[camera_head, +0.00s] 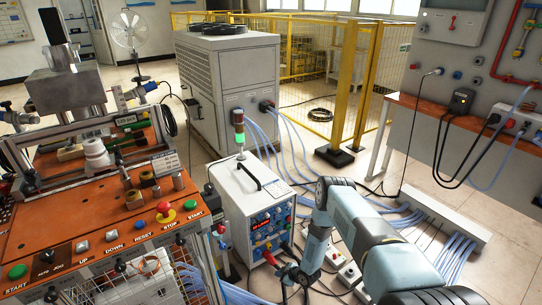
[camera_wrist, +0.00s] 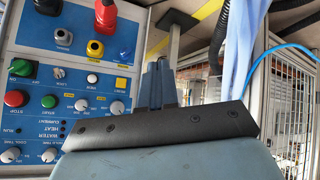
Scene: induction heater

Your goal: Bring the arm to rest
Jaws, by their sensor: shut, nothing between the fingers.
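My arm reaches in from the lower right of the head view and bends down in front of the white power unit (camera_head: 252,200). My gripper (camera_wrist: 158,65) shows in the wrist view, with its fingers together and nothing between them. In the wrist view the unit's blue control panel (camera_wrist: 20,75) fills the left side, with buttons, knobs and red and yellow connectors. My fingers appear beside the panel's right edge; I cannot tell the exact gap. In the head view my gripper end is dark and partly lost among cables by the unit's lower front.
An orange-topped workbench (camera_head: 75,225) with a button row stands at left. Blue hoses run across the floor to a white manifold (camera_head: 440,220) at right. A large grey chiller (camera_head: 225,85) and yellow fence (camera_head: 345,90) stand behind. A wall bench (camera_head: 450,125) is at right.

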